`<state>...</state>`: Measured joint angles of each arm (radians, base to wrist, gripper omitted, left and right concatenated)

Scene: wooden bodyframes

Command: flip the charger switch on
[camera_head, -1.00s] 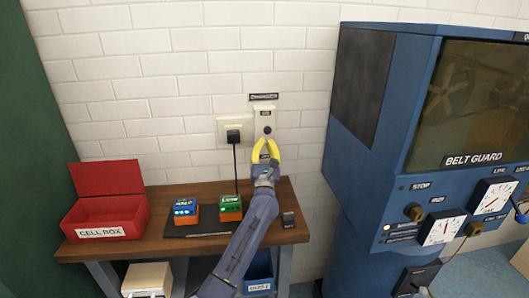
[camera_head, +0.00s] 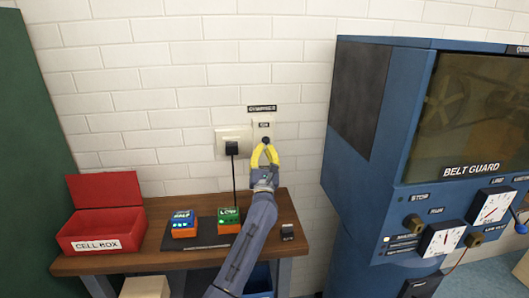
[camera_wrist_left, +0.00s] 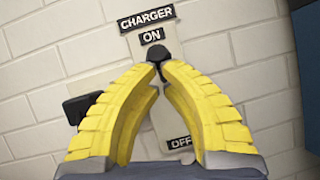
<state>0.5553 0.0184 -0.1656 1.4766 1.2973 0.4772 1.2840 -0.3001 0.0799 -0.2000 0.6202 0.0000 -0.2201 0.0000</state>
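The charger switch is a pale wall plate (camera_head: 287,131) with a dark knob (camera_head: 265,141). In the left wrist view the knob (camera_wrist_left: 158,52) is up, just below the ON label (camera_wrist_left: 152,36); the OFF label (camera_wrist_left: 179,143) is lower on the plate. My left gripper (camera_head: 264,149) has yellow fingers, which also show in the left wrist view (camera_wrist_left: 160,70). Their tips are nearly together, just below the knob, and overlap its lower edge. I cannot tell whether they touch it. Nothing shows held between them. My right gripper is not in view.
A wall socket with a black plug (camera_head: 232,148) is left of the switch. Below, a wooden bench (camera_head: 150,262) bears a red cell box (camera_head: 100,232) and two charger cells (camera_head: 229,219). A large blue machine (camera_head: 355,190) stands to the right.

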